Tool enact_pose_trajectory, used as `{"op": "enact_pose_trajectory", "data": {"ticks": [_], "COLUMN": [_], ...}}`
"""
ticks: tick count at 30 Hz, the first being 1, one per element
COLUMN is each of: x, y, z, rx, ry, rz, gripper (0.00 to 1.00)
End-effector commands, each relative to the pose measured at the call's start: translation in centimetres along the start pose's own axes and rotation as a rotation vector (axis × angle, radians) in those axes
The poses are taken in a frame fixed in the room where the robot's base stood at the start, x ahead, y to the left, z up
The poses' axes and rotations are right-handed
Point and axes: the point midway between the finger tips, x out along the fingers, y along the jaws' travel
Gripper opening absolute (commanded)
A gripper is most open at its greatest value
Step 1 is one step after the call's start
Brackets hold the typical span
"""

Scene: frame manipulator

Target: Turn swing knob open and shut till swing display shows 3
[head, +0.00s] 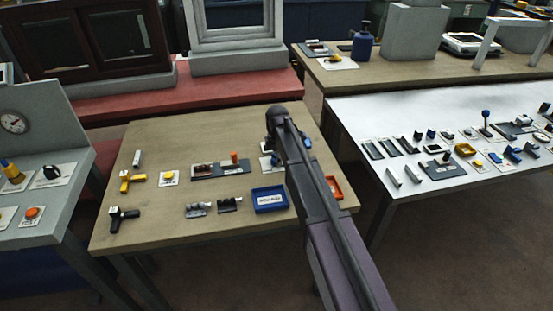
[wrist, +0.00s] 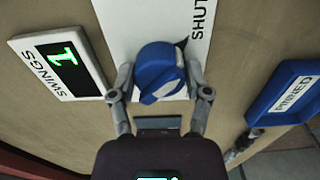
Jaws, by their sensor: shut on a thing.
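In the wrist view the blue round swing knob (wrist: 160,72) sits on a white plate (wrist: 140,18), with the word SHUT to its upper right. My gripper (wrist: 160,68) has its two fingers on either side of the knob and is shut on it. A pale line shows on the knob's face. The swing display (wrist: 62,68), labelled SWINGS, lies left of the knob, and its green digit looks like a 1. In the head view my arm covers the knob and most of the gripper.
A blue tray labelled PINNED (wrist: 288,95) stands right of the gripper in the wrist view. In the head view the wooden table (head: 140,232) holds a blue tray (head: 270,199), an orange tray (head: 334,187) and several small fixtures. A white table (head: 362,112) stands to the right.

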Motion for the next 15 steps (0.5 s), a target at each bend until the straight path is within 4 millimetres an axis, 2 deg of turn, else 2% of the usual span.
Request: {"op": "enact_pose_trajectory", "data": {"ticks": [15], "x": [0.06], "y": [-0.4], "z": [-0.29], "rx": [-0.042], "ry": [0.005], "rz": [-0.008], "gripper": [0.15]}}
